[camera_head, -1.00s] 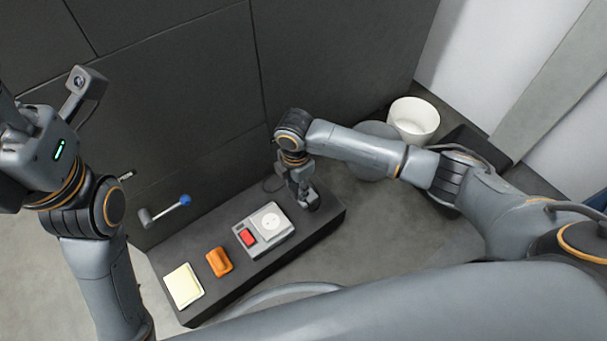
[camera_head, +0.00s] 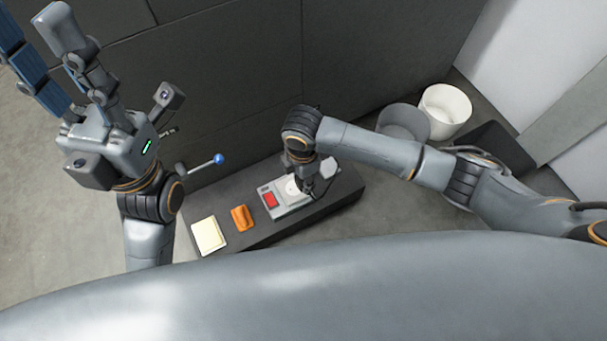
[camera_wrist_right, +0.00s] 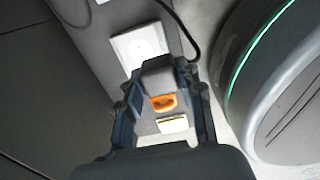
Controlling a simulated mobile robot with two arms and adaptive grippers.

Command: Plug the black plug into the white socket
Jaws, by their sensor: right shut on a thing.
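My right gripper (camera_head: 308,192) points down at the right side of the white socket (camera_head: 292,187), covering part of it. The socket sits on a grey unit with a red switch (camera_head: 269,199). In the right wrist view, the fingers are shut on the black plug (camera_wrist_right: 160,76), which looks dark grey there. The white socket (camera_wrist_right: 142,45) shows just beyond the plug. The plug is hidden in the head view, and I cannot tell whether it touches the socket. My left gripper (camera_head: 35,25) is raised at the upper left, fingers apart and empty.
An orange block (camera_head: 242,217) and a pale pad (camera_head: 208,235) lie left of the socket unit on the dark bench (camera_head: 265,235). A blue-knobbed lever (camera_head: 218,159) sticks out behind. A dark cable (camera_wrist_right: 187,28) runs near the plug. White (camera_head: 445,108) and grey (camera_head: 404,122) bins stand at right.

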